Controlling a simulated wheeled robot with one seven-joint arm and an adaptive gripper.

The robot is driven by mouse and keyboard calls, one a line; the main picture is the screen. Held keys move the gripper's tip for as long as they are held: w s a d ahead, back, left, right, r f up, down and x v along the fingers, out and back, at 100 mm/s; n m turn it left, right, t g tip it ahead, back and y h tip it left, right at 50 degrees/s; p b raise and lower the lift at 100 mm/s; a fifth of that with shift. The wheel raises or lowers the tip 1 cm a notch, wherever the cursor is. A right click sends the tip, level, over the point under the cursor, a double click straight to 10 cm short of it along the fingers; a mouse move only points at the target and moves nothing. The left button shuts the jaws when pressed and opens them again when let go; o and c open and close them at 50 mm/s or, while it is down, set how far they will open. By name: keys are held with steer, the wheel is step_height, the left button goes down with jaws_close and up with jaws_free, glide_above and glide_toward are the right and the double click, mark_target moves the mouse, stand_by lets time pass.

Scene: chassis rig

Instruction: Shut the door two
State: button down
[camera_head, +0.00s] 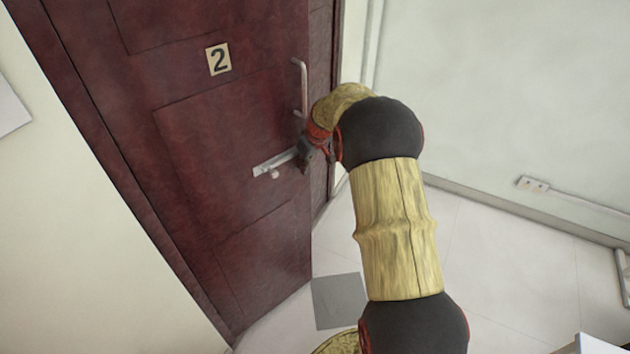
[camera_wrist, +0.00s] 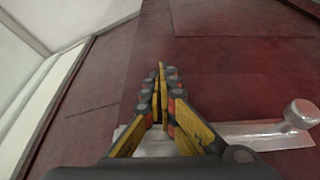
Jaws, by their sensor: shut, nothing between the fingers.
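Door two (camera_head: 235,130) is dark red-brown, with a pale plate (camera_head: 218,59) marked "2". It stands ajar: its right edge is out from the dark red frame (camera_head: 322,100), with floor showing past its lower right corner. A silver lever handle on a plate (camera_head: 272,164) sits near that edge; it also shows in the wrist view (camera_wrist: 270,133). My gripper (camera_head: 305,155) is at the door's right edge, beside the lever plate. In the wrist view my gripper (camera_wrist: 161,75) has its fingers together and empty, in front of the red surface. I cannot tell whether it touches the door.
A vertical pull bar (camera_head: 301,87) is on the door above the lever. Pale walls stand left and right, with a socket and conduit (camera_head: 533,184) on the right wall. A grey floor patch (camera_head: 338,301) lies by the door. The light tiled floor at right is largely clear.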

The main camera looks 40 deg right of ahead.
steer(key=w+a+n+p, duration=0.1)
steer(key=w+n, duration=0.1)
steer(key=w, duration=0.6)
steer(key=w+a+n+y+p, duration=0.1)
steer(key=w+n, duration=0.1)
steer(key=w, duration=0.7)
steer(key=shift+w+a+r+y, duration=0.15)
steer(key=shift+w+a+y, duration=0.15)
